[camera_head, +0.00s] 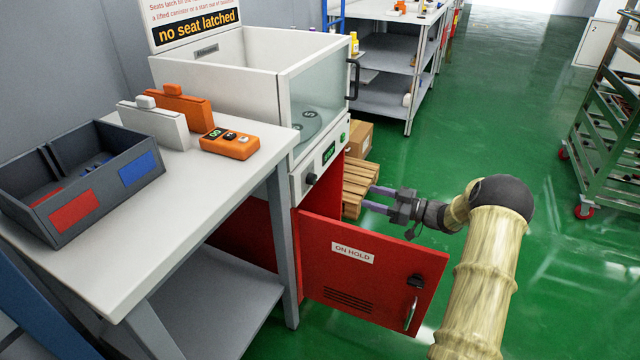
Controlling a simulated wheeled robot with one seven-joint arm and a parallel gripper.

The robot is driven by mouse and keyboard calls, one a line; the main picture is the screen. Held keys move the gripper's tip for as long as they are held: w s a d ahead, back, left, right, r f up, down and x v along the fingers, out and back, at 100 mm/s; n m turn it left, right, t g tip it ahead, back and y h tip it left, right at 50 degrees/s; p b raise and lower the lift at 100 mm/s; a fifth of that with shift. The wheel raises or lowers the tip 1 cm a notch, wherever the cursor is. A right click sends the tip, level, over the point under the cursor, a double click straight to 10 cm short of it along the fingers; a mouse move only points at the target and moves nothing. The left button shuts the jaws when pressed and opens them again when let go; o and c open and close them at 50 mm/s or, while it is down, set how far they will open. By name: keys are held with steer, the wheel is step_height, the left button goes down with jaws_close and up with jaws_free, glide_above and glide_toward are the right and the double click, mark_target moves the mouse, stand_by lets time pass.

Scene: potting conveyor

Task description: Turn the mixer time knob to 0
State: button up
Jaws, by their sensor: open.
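The mixer is a white box (219,80) on a red base, with a glass front and a panel on its front. A black round knob (310,179) sits low on the panel, left of a small green-lit display (328,154). I cannot read the knob's setting or the display. A small green mark or button (343,137) is at the panel's right end. My gripper (370,199) is open and empty, its two purple fingers pointing left. It appears to the right of and lower than the knob, apart from it, above the open red door.
The red door (370,270) marked "ON HOLD" stands open below the panel. A wooden pallet (358,182) and carton (358,138) are behind my gripper. A white table (150,215) holds a grey bin (70,215) and an orange device (230,141).

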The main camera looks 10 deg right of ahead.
mark_target(315, 181)
steer(key=b+x, duration=0.5)
steer(key=x, duration=1.1)
steer(key=shift+f, duration=0.2)
steer(key=shift+w+a+r, duration=0.15)
steer(key=shift+w+a, duration=0.2)
steer(key=shift+a, duration=0.15)
steer(key=shift+a, duration=0.1)
steer(key=c, duration=1)
